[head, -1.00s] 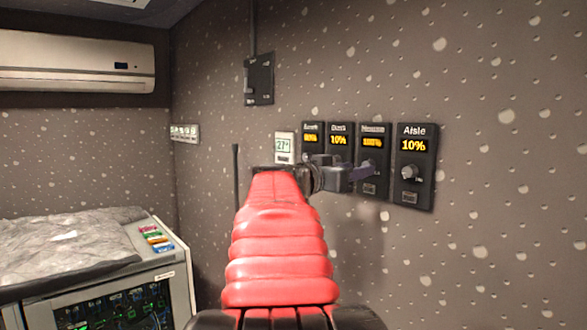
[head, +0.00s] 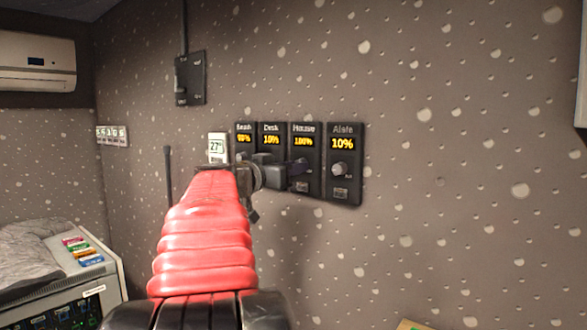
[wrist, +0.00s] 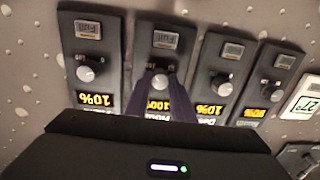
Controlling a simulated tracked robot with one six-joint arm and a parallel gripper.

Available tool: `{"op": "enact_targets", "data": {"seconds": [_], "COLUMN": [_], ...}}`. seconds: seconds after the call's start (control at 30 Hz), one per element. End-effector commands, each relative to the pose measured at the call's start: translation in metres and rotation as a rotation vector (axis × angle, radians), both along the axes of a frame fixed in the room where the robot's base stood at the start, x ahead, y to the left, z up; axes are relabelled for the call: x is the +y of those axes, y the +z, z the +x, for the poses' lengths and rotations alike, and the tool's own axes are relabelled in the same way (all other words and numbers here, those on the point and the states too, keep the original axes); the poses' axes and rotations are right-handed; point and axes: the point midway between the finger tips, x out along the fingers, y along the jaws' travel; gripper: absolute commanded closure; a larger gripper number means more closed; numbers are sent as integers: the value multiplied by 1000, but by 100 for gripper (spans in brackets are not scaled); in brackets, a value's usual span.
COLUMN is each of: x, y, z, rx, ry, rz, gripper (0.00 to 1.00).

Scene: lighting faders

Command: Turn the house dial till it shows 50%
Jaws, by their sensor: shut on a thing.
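The house dial's dark panel (head: 304,184) is third from the left in a row on the wall, and its yellow display (head: 303,142) reads 100%. In the wrist view, which is upside down, the house panel (wrist: 163,40) is second from the left; its display is partly covered by my fingers. My gripper (head: 300,168) reaches the house knob from the left. In the wrist view, my gripper's (wrist: 160,80) purple fingers are shut on the sides of the house knob (wrist: 160,82), which is partly hidden between them.
The aisle dial (head: 339,169), showing 10%, is close on the right. The desk dial (head: 270,142), reading 10%, and another dial (head: 244,138) are on the left. A thermostat (head: 217,148) shows 27°. A switch box (head: 190,78) is above. Wall to the right is clear.

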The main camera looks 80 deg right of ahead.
Motion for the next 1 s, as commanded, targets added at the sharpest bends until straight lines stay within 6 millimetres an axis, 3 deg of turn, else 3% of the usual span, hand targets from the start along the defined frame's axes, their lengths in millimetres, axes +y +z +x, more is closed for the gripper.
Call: {"op": "enact_targets", "data": {"seconds": [0.17,0.67,1.0], "x": [0,1,1], "y": [0,-1,0], "z": [-1,0,0], "rx": [0,78,300], "ry": [-3,-1,-1], "rz": [0,36,133], "gripper": [100,100,100]}}
